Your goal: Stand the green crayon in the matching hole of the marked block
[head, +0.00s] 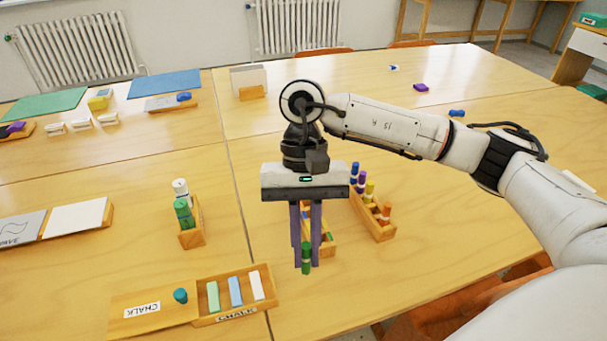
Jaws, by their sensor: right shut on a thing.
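The green crayon (306,259) is upright between the fingers of my right gripper (306,262), which is shut on it. A wooden block (325,250) with small coloured marks on top is just behind and right of the fingers, which partly hide it. Whether the crayon's lower end touches anything, I cannot tell. Another wooden block (380,236) right of it holds blue, purple, yellow and orange crayons. My left gripper is not in view.
A wooden holder (192,239) with green and white pieces stands at the left. A chalk box (236,317) with its lid (150,312) lies at the front left.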

